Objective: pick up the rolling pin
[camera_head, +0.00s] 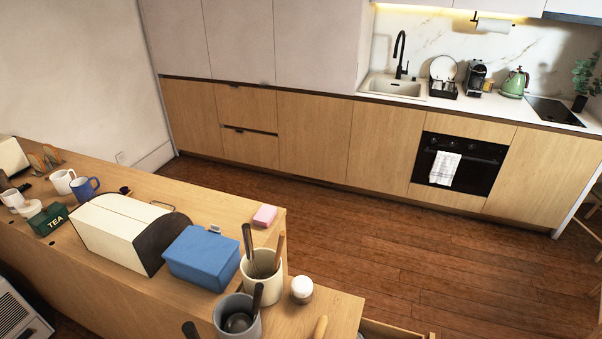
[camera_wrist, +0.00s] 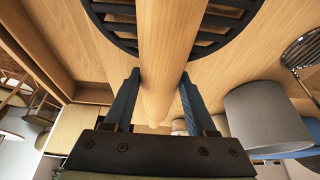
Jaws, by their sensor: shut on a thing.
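The rolling pin (camera_wrist: 168,40) is a long light wooden cylinder in the wrist view, running from the top edge down between my fingers. My gripper (camera_wrist: 160,78) has its two dark blue fingers shut on it, one on each side. The pin's far end is off the top of the picture. My gripper is not clearly visible in the head view.
A dark slatted round trivet (camera_wrist: 118,22) lies behind the pin. A grey utensil crock (camera_head: 237,317), a cream crock (camera_head: 262,283), a white-topped jar (camera_head: 301,289) and a blue box (camera_head: 202,258) crowd the wooden counter (camera_head: 235,213). The wooden floor beyond is clear.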

